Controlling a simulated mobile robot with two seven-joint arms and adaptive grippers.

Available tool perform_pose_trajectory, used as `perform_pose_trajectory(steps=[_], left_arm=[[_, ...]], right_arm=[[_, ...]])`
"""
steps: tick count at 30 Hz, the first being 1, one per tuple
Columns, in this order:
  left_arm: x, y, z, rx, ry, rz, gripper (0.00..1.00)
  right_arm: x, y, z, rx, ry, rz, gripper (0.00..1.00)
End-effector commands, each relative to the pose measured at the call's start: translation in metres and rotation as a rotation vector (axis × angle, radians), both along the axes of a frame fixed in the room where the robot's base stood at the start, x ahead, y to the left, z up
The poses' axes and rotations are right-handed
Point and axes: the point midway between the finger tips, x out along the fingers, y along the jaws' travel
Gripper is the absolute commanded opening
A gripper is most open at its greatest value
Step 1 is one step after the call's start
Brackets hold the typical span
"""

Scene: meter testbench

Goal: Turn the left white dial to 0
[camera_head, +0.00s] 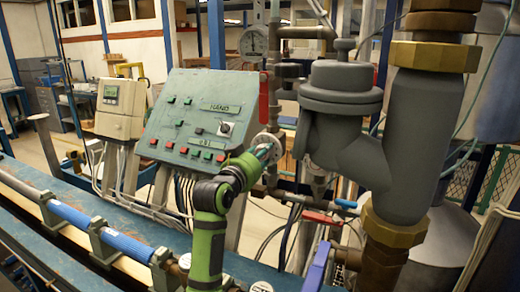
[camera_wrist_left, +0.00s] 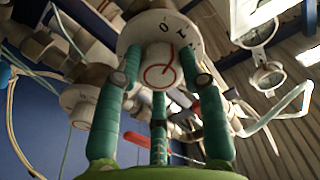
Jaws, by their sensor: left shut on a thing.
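The white dial (camera_wrist_left: 160,52) is at the top centre of the left wrist view, with dark digits on its face, one looking like a 0. Its central knob carries a red ring and a red line. My left gripper (camera_wrist_left: 163,84) has green fingers around this knob, shut on it. In the head view, my left gripper (camera_head: 267,152) reaches the white dial (camera_head: 269,140) just right of the panel. The fingers hide most of the dial there, so its setting cannot be read. A second round white dial (camera_wrist_left: 80,98) shows left in the wrist view. My right gripper is not in view.
A grey-green control panel (camera_head: 196,115) with several buttons stands left of the gripper. Large grey pipework (camera_head: 420,125) with brass collars stands close on the right. A red lever (camera_head: 322,218) lies below. Blue pipes (camera_head: 118,240) run along the bench in front.

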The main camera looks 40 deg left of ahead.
Motion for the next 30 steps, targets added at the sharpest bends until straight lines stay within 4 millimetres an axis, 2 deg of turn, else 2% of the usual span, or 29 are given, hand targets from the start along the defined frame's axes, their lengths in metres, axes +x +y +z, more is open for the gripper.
perform_pose_trajectory(steps=[3, 15, 30], left_arm=[[0.000, 0.000, 0.003, -0.097, -0.031, 0.001, 0.08], [0.000, 0.000, 0.002, -0.334, -0.108, 0.001, 0.08], [0.000, 0.000, 0.001, -0.401, -0.131, 0.000, 0.08]], right_arm=[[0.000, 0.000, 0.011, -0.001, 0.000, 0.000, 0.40], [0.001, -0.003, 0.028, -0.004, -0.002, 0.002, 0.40], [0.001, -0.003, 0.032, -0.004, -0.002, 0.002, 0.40]])
